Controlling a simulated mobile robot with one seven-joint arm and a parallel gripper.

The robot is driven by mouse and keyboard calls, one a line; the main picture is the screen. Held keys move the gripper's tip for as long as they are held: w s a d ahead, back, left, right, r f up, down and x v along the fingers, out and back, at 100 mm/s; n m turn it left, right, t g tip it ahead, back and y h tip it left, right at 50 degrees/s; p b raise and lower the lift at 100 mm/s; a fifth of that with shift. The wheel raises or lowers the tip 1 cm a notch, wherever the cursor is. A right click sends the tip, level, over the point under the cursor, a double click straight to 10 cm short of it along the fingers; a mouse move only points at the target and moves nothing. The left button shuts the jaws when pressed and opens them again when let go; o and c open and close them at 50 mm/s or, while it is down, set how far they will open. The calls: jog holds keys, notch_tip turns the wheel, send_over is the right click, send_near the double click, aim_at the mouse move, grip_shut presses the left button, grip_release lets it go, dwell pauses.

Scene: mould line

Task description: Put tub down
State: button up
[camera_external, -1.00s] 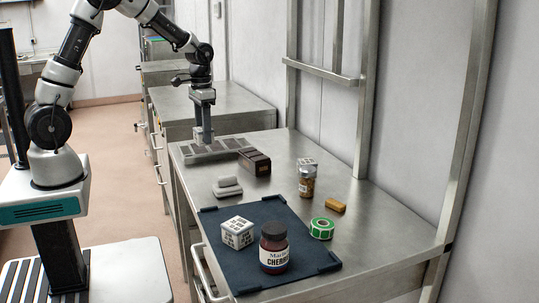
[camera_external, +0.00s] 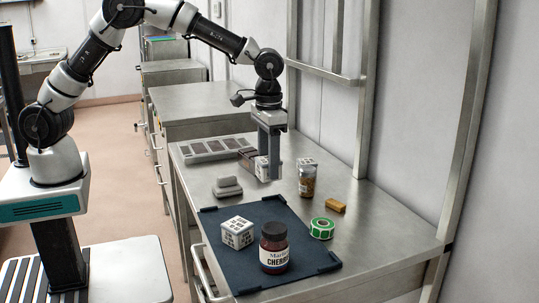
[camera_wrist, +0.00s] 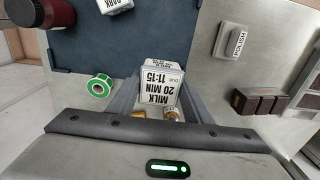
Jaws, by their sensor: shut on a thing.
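A white tub with black print reading "MILK 20 MIN 11:15" (camera_wrist: 160,88) sits between the fingers of my gripper (camera_wrist: 157,98) in the wrist view. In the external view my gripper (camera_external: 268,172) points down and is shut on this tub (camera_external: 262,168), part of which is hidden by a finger. The tub appears to be held over the steel table, between the dark brown block and the nut jar. I cannot tell how far its base is from the surface.
A dark blue mat (camera_external: 213,222) bears a white printed cube (camera_external: 237,233) and a cherry jar (camera_external: 274,250). A green tape roll (camera_external: 322,228), a nut jar (camera_external: 307,182), a yellow block (camera_external: 335,206), a grey stacked piece (camera_external: 227,187) and a mould tray (camera_external: 205,150) stand around. Bare steel lies between.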

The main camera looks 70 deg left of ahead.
jog(key=f, duration=0.5)
jog(key=shift+d+f, duration=0.2)
jog(key=shift+d, duration=0.2)
jog(key=shift+f, duration=2.4)
jog(key=o, duration=1.1)
